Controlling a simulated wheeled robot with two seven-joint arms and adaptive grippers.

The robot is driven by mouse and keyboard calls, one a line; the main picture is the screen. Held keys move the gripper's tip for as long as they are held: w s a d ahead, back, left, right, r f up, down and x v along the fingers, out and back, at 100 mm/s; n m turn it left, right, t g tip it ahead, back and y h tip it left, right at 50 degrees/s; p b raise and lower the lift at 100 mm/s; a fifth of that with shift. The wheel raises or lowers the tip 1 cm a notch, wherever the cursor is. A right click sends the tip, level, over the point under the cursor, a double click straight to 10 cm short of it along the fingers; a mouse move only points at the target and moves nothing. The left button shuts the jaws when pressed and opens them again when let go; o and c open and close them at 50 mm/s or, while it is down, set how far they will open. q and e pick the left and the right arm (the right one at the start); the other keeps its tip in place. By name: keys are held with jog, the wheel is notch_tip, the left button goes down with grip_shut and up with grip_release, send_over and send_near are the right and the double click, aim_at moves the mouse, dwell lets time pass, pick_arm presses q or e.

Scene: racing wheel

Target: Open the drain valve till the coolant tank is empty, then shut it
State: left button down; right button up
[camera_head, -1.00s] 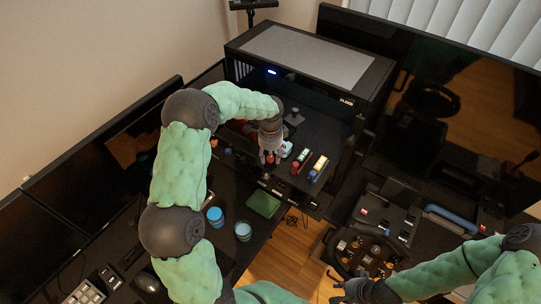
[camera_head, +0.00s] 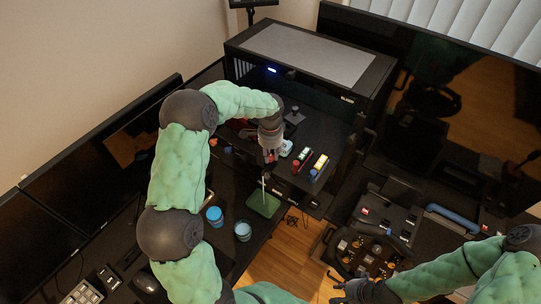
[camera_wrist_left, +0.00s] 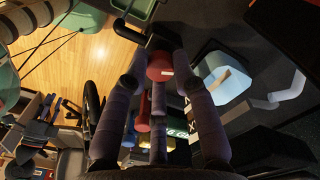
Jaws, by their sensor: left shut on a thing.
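My left gripper (camera_head: 270,155) is at the front edge of the black desktop unit, with its fingers pointing down. In the left wrist view its fingers (camera_wrist_left: 158,60) are shut on a red valve handle (camera_wrist_left: 160,68), beside a black spout (camera_wrist_left: 128,31). In the head view a thin pale stream (camera_head: 263,185) runs down below the gripper to a green tray (camera_head: 265,205). A pale blue and white container (camera_head: 287,148), perhaps the coolant tank, is just right of the gripper; its level cannot be read. My right gripper (camera_head: 347,291) is low, away from the valve, its fingers unclear.
A racing wheel (camera_head: 370,250) is at lower right, and dark monitors (camera_head: 75,200) are at left.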

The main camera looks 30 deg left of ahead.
aim_at(271, 156)
pick_arm(q)
jog(key=n+b, duration=0.1)
jog(key=n, duration=0.5)
dwell(0.6)
jog(key=c, duration=1)
grip_release()
jog(key=shift+r, duration=0.1)
notch_tip(271, 156, up, 12)
jog(key=shift+f, duration=0.1)
